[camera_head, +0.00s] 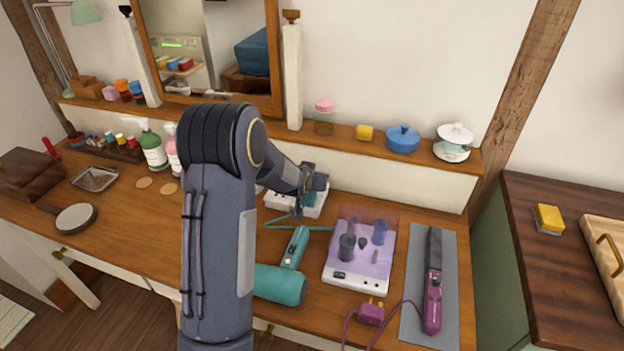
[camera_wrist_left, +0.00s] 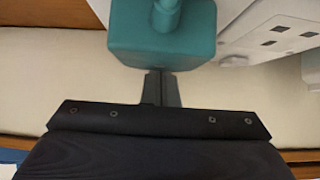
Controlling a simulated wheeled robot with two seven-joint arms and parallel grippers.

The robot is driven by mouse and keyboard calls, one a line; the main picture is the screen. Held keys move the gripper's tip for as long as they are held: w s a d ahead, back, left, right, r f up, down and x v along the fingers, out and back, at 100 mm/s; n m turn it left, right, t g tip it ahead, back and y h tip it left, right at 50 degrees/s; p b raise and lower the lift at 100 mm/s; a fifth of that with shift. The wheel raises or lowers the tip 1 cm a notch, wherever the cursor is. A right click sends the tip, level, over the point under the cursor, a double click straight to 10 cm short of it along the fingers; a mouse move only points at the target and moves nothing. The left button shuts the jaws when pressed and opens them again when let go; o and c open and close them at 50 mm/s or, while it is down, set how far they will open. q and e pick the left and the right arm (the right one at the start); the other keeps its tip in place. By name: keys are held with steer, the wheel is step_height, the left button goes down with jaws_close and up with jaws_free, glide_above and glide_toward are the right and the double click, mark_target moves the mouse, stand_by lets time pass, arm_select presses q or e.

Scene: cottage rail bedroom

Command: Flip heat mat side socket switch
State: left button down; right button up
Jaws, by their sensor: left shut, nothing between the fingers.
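A white socket block (camera_head: 279,199) sits at the back of the wooden table, partly hidden by my arm. In the left wrist view the white block (camera_wrist_left: 268,38) is at the upper right, with dark slots on its face. A teal plug (camera_wrist_left: 160,45) is at the top centre there. My left gripper (camera_wrist_left: 161,78) is shut and empty, its fingertips close below the plug; I cannot tell if they touch it. In the head view the left gripper (camera_head: 314,184) is over the block. A grey mat (camera_head: 449,262) lies at the right under a purple straightener (camera_head: 433,293). My right gripper is out of view.
A teal hairdryer (camera_head: 280,284), a white tray (camera_head: 343,282) with a purple see-through cover and a loose purple plug (camera_head: 371,314) lie in front. A shelf (camera_head: 380,147) with pots runs behind. Bottles (camera_head: 152,150) stand left of my arm.

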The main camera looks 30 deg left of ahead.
arm_select(q)
steer(key=shift+w+a+r, duration=0.15)
steer(key=shift+w+r, duration=0.05)
steer(key=shift+w, duration=0.3)
steer(key=v, duration=0.6)
steer(key=shift+s+r, duration=0.2)
steer(key=shift+r, duration=0.1)
steer(key=shift+s+d+r, duration=0.2)
steer(key=shift+s+r, duration=0.05)
steer(key=shift+s, duration=0.25)
steer(key=shift+s+r, duration=0.1)
steer(key=s+d+r+g+h+p, duration=0.1)
steer(key=s+d, duration=0.4)
steer(key=s, duration=0.6)
steer(key=s+d+r+g+h+p, duration=0.2)
steer(key=s+d+r, duration=0.3)
steer(key=s, duration=0.5)
steer(key=s+d+r+m+g+h+p, duration=0.1)
steer(key=s+d+r+h, duration=0.2)
steer(key=s+d, duration=0.3)
steer(key=s+r, duration=0.1)
steer(key=s, duration=0.4)
steer(key=shift+s+r+g+p, duration=0.3)
steer(key=shift+r+p, duration=0.05)
